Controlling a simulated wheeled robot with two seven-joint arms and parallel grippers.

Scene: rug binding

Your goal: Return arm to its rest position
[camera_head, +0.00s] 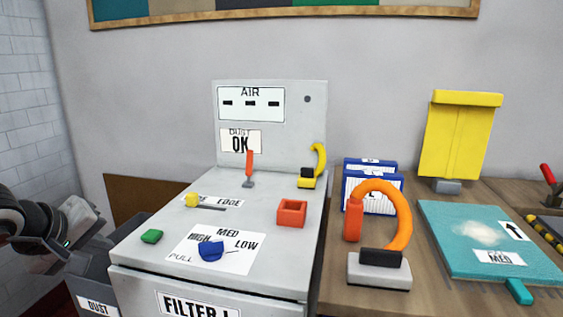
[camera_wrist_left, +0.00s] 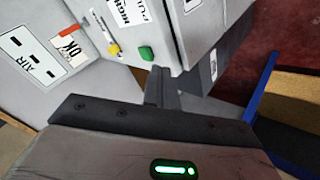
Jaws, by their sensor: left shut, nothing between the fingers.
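My left gripper (camera_head: 92,238) is at the left edge of the head view, beside the left side of the grey machine (camera_head: 150,225) and above a dark bin. In the left wrist view its dark fingers (camera_wrist_left: 160,88) are together with nothing between them, pointing towards the machine's side. The fingers appear apart from the green button (camera_head: 152,236), which also shows in the left wrist view (camera_wrist_left: 146,53). My right gripper is not in view.
The machine top carries a blue knob (camera_head: 211,251), a yellow-ended lever (camera_head: 192,200), an orange lever (camera_head: 249,168) and a red square holder (camera_head: 292,213). The dark dust bin (camera_head: 72,288) stands close under my left arm. A wooden bench (camera_head: 340,300) with tools lies to the right.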

